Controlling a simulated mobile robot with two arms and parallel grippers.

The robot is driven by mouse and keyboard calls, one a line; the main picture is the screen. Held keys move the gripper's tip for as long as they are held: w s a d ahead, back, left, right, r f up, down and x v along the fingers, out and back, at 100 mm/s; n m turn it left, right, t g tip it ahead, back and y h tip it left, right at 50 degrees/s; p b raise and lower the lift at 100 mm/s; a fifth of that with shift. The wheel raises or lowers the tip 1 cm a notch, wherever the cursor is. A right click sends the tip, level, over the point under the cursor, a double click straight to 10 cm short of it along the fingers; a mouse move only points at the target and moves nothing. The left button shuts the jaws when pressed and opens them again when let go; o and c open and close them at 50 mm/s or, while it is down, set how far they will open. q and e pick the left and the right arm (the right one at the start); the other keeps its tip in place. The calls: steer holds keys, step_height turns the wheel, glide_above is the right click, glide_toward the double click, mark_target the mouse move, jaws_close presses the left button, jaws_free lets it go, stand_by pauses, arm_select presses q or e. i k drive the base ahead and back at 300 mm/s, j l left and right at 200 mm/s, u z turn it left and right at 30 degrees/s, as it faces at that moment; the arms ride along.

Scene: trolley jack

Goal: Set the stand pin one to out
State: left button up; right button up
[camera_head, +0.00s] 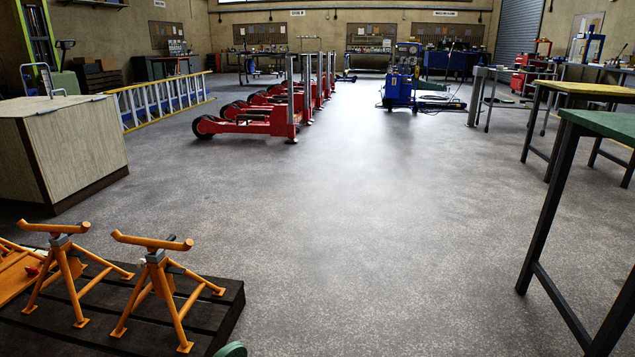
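Two orange stands, one on the left (66,270) and one on the right (157,275), stand upright on a dark slatted platform (215,325) at the lower left. Each has splayed legs, a grey collar and a curved orange saddle on top. A small red part (33,270) shows beside the left stand; I cannot tell whether it is a pin. No stand pin can be made out clearly, nor which stand is number one. Neither of my grippers is in view.
A wooden cabinet (65,150) stands at the left. Red trolley jacks (260,120) stand in a row farther back, near a yellow ladder (165,98). A blue machine (399,88) is beyond. Green-topped (610,124) and yellow-topped tables stand right. The middle floor (370,230) is clear.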

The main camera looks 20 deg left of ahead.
mark_target(141, 263)
steer(key=i+j+u, duration=0.1)
steer(key=i+u, duration=0.3)
steer(key=i+l+u, duration=0.1)
steer(key=i+u, duration=0.3)
steer(key=i, duration=0.15)
steer(key=i+l+u, duration=0.2)
steer(key=i+u, duration=0.5)
steer(key=i, duration=0.15)
steer(key=i+l+u, duration=0.15)
steer(key=i+u, duration=0.2)
steer(key=i+l+u, duration=0.3)
steer(key=i, duration=0.2)
